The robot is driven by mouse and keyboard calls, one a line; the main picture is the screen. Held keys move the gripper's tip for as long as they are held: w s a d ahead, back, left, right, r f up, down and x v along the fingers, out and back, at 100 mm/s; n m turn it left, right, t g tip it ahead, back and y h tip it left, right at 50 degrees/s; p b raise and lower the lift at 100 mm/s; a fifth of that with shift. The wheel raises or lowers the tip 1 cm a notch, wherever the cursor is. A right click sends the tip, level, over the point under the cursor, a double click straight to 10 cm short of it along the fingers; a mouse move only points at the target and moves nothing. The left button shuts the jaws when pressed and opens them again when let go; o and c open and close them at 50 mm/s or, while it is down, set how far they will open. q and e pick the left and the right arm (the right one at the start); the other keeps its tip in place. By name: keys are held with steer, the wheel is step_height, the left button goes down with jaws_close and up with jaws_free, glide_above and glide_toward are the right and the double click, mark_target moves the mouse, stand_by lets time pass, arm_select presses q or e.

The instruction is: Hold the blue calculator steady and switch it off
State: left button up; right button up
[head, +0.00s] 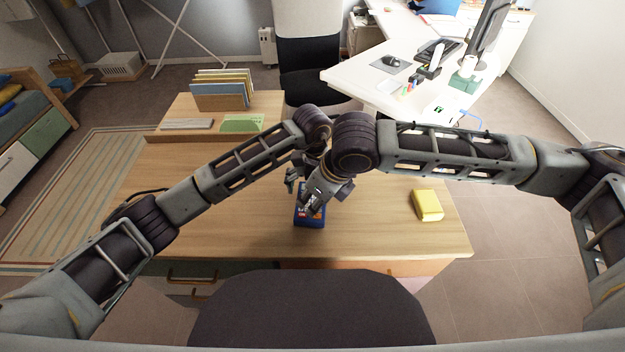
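The blue calculator (309,221) lies on the wooden desk (240,215) near its front middle. Its front end shows; my grippers cover much of the rest. My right gripper (311,203) points down over the calculator, with its fingertips at or just above it. Whether they touch it is unclear. My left gripper (291,184) is at the calculator's far left side, partly hidden behind my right gripper and wrist. The finger opening of each gripper is too small and covered to judge.
A yellow block (427,204) lies to the right on the desk. A raised shelf at the back left holds a file rack (220,92), a grey flat item (187,124) and a green one (242,123). A dark chair (310,312) stands in front. Desk surface left of the calculator is clear.

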arm_select(q)
steer(key=shift+f, duration=0.35)
steer(key=c, duration=1.1)
arm_select(e)
jaws_close()
steer(key=shift+f, duration=0.1)
stand_by(0.6)
